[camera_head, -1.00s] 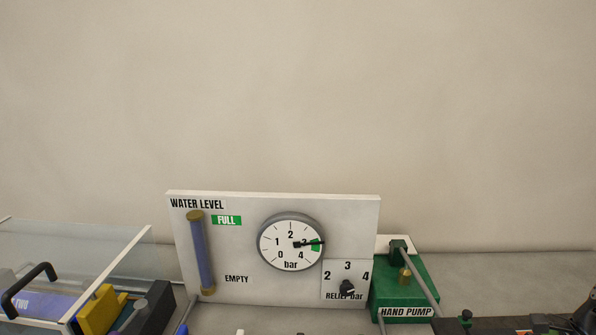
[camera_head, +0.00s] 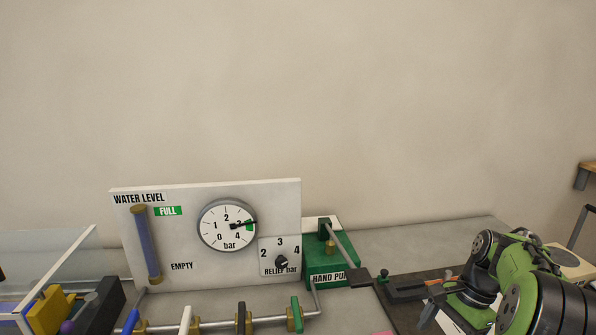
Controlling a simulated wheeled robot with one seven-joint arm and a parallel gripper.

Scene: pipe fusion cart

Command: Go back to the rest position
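My green and black arm stands at the lower right of the head view. My gripper (camera_head: 432,294) seems to be at the lower right, beside the arm's links, but its fingers cannot be made out clearly, so I cannot tell whether it is open or shut. The white panel (camera_head: 205,265) stands upright at the back of the bench. Its pressure gauge (camera_head: 227,225) has the needle near 3, at the green mark. The relief knob (camera_head: 281,262) points toward the upper right. The green hand pump (camera_head: 325,262) is right of the panel and apart from my arm.
A pipe with several valve handles, one of them green (camera_head: 297,313), runs along the front. A clear cover (camera_head: 50,262) stands at the left, with a yellow block (camera_head: 48,308) by it. The grey bench top (camera_head: 430,235) is bare behind the arm.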

